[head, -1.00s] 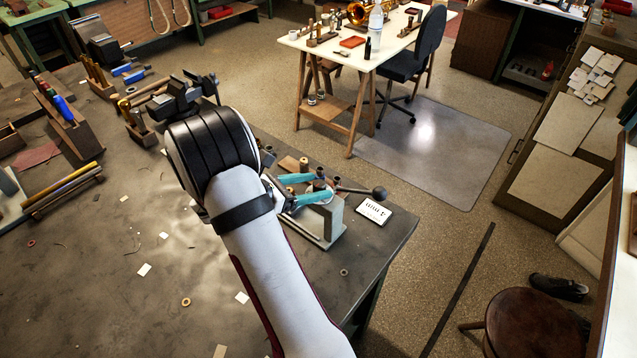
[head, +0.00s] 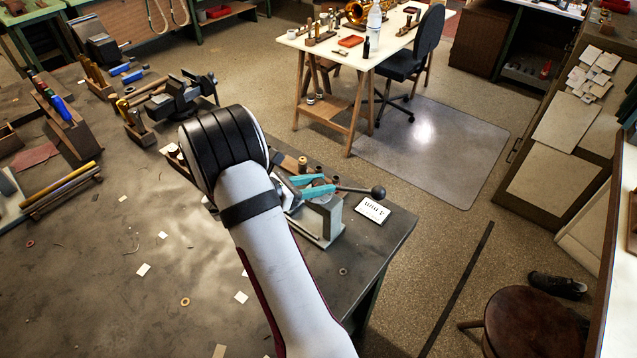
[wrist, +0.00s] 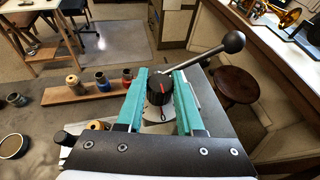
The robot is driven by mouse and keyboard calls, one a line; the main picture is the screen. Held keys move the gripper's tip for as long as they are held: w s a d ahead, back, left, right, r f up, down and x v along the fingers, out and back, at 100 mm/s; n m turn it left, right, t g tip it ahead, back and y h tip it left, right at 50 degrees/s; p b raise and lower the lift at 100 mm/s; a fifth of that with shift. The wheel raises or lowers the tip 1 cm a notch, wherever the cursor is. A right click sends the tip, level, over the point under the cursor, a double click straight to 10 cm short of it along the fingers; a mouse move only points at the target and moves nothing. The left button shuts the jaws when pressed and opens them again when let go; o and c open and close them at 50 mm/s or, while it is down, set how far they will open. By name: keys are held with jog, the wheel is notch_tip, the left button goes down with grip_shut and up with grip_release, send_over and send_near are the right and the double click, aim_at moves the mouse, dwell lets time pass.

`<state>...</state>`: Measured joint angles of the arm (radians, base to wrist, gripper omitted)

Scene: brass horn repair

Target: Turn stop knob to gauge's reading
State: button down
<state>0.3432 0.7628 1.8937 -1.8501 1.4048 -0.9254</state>
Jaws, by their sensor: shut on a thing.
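The stop knob (wrist: 160,90) is black with a red line on its top. It sits over a pale plate (wrist: 161,127) that carries a small red mark near the knob's lower side. My gripper (wrist: 161,94) has teal fingers on both sides of the knob and is shut on it. In the head view my gripper (head: 312,187) is at the grey fixture (head: 321,238) near the bench corner; my wrist hides part of it. A white card or display with dark marks (head: 372,209), possibly the gauge, lies right of the fixture; its marks are too small to read.
A lever with a black ball end (head: 378,191) sticks out rightward from the fixture. A wooden strip with small pots (wrist: 75,91) stands left of my fingers in the wrist view. A vise (head: 185,95) is farther back. The bench front is mostly clear.

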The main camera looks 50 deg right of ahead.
aim_at(320, 183)
jog(key=shift+m+g, duration=0.3)
jog(key=shift+g, duration=0.1)
jog(key=m+g+y, duration=0.2)
jog(key=m+g, duration=0.2)
jog(key=shift+m+g+y, duration=0.3)
jog(key=shift+y, duration=0.1)
jog(key=m+g+y, duration=0.3)
jog(key=m+y, duration=0.1)
jog(key=shift+m+y, duration=0.3)
jog(key=shift+m, duration=0.1)
jog(key=shift+s+m+g+y, duration=0.1)
jog(key=shift+m+g+y, duration=0.2)
jog(key=c, duration=0.5)
grip_release()
jog(key=shift+c, duration=0.2)
notch_tip(320, 183, up, 5)
jog(key=shift+f, duration=0.2)
jog(key=s+d+r, duration=0.2)
jog(key=s+r, duration=0.4)
jog(key=s, duration=0.5)
jog(key=shift+s+d+r, duration=0.2)
